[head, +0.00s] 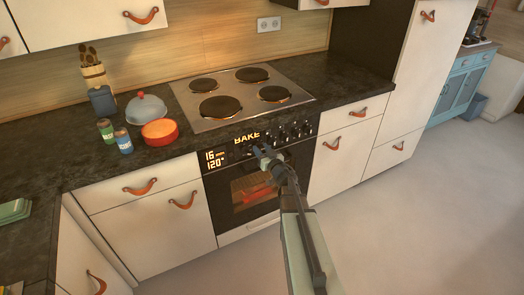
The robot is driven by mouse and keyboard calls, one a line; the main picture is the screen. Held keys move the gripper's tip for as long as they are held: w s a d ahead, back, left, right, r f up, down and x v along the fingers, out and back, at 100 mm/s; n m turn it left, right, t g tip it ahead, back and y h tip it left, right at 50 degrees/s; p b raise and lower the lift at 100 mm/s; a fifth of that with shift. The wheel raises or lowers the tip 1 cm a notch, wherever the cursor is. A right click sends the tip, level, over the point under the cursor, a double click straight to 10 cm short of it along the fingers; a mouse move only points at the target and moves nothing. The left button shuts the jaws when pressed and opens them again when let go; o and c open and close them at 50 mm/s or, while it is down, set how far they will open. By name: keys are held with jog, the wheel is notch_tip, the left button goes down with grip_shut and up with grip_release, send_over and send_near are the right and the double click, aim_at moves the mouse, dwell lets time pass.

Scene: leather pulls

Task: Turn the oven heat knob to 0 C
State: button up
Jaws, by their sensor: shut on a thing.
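The oven (240,205) is built in under the cooktop, with a dark front panel. Its lit display (214,159) reads "16" above what looks like "120°", and a lit word "BAKE" (247,137) shows to the right of it. My gripper (262,149) is at the panel just below "BAKE", shut on a knob there, which seems to be the heat knob. The gripper hides nearly all of that knob, so its pointer cannot be seen. Several other dark knobs (295,131) sit in a row to the right.
The cooktop (240,118) has dark hotplates. An orange pot (160,132), a grey-blue dome lid (147,108) and two shakers (123,141) stand on the counter to its left. Drawers with leather pulls (140,188) flank the oven. The floor (420,220) at right is clear.

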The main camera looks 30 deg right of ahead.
jog(key=n, duration=0.4)
jog(key=shift+n, duration=0.4)
jog(key=n, duration=0.9)
jog(key=shift+a, duration=0.1)
jog(key=n, duration=0.5)
jog(key=shift+f, duration=0.1)
jog(key=o, duration=1)
jog(key=shift+s, duration=0.1)
jog(key=s, duration=1.3)
jog(key=shift+s, duration=0.3)
